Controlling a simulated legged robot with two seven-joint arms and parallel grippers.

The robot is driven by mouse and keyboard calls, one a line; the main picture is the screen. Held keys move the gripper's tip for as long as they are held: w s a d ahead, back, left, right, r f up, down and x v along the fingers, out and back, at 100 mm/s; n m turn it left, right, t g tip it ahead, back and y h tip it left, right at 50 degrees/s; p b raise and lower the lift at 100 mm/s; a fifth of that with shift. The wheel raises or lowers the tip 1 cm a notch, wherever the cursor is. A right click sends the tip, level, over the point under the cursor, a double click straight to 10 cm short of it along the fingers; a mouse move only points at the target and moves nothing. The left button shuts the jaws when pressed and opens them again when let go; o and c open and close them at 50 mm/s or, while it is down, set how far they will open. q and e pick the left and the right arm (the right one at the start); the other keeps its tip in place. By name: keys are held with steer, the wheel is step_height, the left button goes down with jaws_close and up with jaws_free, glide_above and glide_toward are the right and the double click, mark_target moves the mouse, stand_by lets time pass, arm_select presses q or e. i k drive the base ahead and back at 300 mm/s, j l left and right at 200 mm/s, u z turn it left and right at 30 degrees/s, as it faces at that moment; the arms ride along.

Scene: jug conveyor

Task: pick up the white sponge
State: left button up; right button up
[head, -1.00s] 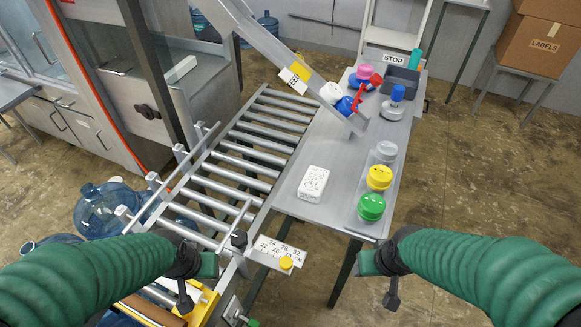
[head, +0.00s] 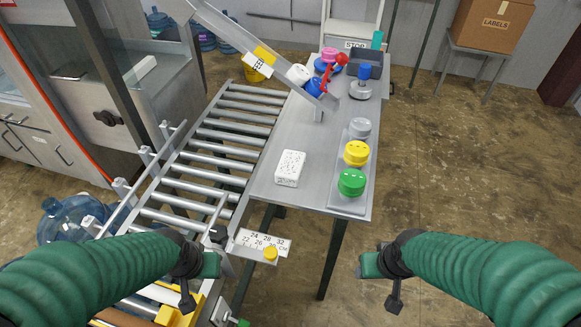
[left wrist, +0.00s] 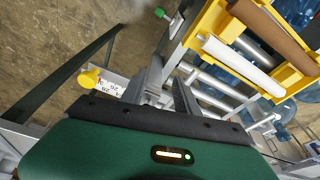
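The white sponge (head: 290,168), a speckled white block, lies flat near the front left of the grey table (head: 270,195). My left gripper (head: 208,266) is in front of the roller conveyor, to the lower left of the sponge and apart from it. In the left wrist view, its two grey fingers (left wrist: 168,88) are spread with a gap and nothing between them. The sponge is not in that view. My right gripper (head: 374,266) is to the right of the table's front edge, apart from everything. Its fingers are not clear.
Green (head: 352,182), yellow (head: 356,152) and grey caps stand in a strip right of the sponge. A sloping metal chute (head: 245,40) with colored caps ends behind it. A ruler plate with a yellow knob (head: 271,253) juts out near my left gripper. The table around the sponge is clear.

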mark_target(289, 172)
steer(key=i+l+u, duration=0.2)
steer(key=l+u, duration=0.25)
steer(key=l, duration=0.3)
steer(key=i+l+u, duration=0.15)
steer(key=l+u, duration=0.25)
steer(key=l, duration=0.35)
steer(key=l+u, duration=0.45)
steer(key=l, duration=0.3)
